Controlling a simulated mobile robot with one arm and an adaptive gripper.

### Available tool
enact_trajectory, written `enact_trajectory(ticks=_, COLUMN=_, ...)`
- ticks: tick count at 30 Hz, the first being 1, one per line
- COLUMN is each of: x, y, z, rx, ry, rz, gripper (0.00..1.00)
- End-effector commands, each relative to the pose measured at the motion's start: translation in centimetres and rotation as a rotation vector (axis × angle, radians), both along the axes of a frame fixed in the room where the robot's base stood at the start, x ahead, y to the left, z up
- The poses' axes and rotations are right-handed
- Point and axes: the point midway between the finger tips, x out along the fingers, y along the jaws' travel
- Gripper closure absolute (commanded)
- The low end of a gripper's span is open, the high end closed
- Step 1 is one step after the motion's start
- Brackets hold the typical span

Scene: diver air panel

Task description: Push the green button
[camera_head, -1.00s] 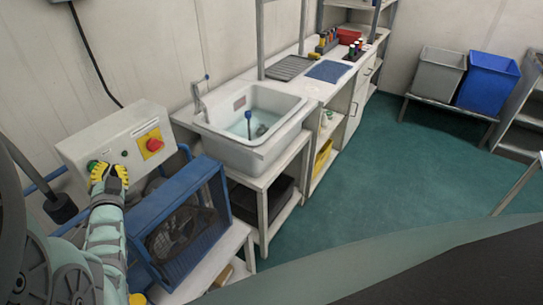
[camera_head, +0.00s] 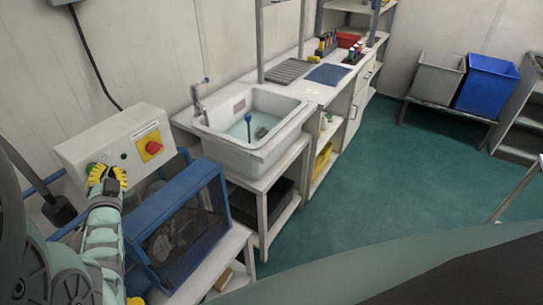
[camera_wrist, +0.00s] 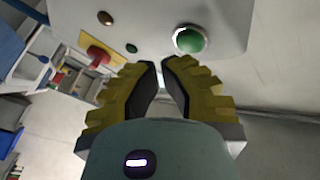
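The green button (camera_wrist: 189,40) is a large domed button in a pale ring on the white control box (camera_head: 82,150). In the head view it is mostly hidden behind my gripper (camera_head: 108,172). In the wrist view my gripper (camera_wrist: 161,62) has its yellow fingers partly open, with a narrow empty gap between the dark tips. The tips are just below the button in that picture. I cannot tell whether they touch it.
A red knob on a yellow plate (camera_head: 151,148) is on the same box. A blue-framed fan unit (camera_head: 180,225) stands close to my arm at the right. A white sink (camera_head: 252,130) is beyond it. The green floor (camera_head: 370,170) at the right is clear.

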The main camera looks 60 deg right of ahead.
Motion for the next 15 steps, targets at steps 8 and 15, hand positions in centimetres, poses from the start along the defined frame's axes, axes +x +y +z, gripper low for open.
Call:
enact_trajectory(ticks=8, x=0.58, y=0.07, z=-0.07, rx=0.001, ry=0.001, rz=0.001, gripper=1.0)
enact_trajectory(ticks=15, x=0.56, y=0.07, z=-0.06, rx=0.0, ry=0.001, rz=0.001, gripper=1.0)
